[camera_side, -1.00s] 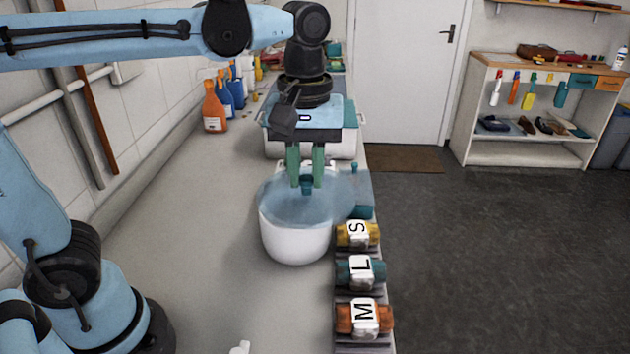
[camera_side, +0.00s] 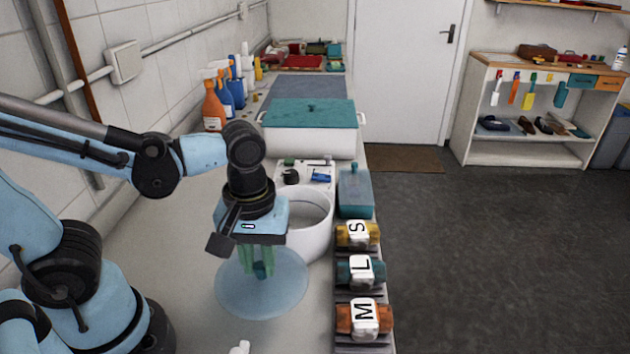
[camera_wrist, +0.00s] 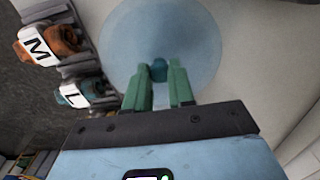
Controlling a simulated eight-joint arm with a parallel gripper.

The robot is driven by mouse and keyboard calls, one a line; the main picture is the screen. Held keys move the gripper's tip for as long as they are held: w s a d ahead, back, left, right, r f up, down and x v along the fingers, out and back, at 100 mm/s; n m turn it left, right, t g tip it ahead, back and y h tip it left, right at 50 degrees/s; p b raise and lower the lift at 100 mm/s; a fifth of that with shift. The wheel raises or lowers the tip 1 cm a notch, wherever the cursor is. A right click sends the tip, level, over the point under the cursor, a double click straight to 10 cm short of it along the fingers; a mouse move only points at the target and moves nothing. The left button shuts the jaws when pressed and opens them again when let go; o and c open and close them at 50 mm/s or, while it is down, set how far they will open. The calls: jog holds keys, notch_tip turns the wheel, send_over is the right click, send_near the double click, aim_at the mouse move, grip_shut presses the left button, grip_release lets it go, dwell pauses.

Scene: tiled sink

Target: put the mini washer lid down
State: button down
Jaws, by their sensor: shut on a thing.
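The mini washer lid (camera_side: 285,294) is a round, see-through blue disc with a small teal knob. My gripper (camera_side: 262,270) is shut on the knob. The lid lies flat at or just above the counter, in front of the washer; I cannot tell if it touches. In the wrist view the lid (camera_wrist: 160,35) is below my green fingers (camera_wrist: 159,75), with the knob between them. The mini washer (camera_side: 318,235) is a white tub with its round opening uncovered. My gripper hides part of the tub's left side.
Rolled cloths marked S (camera_side: 357,234), L (camera_side: 361,270) and M (camera_side: 364,317) lie on a rack along the counter's right edge. A white bin with a teal lid (camera_side: 310,113) stands behind the washer. Counter left of the lid (camera_side: 185,262) is clear.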

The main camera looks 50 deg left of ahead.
aim_at(261, 277)
jog(key=shift+f, duration=3.15)
jog(key=c, duration=1)
grip_release()
jog(key=shift+f, duration=0.15)
jog(key=shift+o, duration=0.2)
jog(key=shift+r, duration=6.05)
jog(key=shift+w+a+m+t, duration=0.35)
jog(key=shift+w+m+t, duration=0.05)
jog(key=shift+m, duration=0.1)
jog(key=w+a+m+t, duration=0.5)
jog(key=a+m+t, duration=0.1)
jog(key=m, duration=0.2)
jog(key=shift+w, duration=0.4)
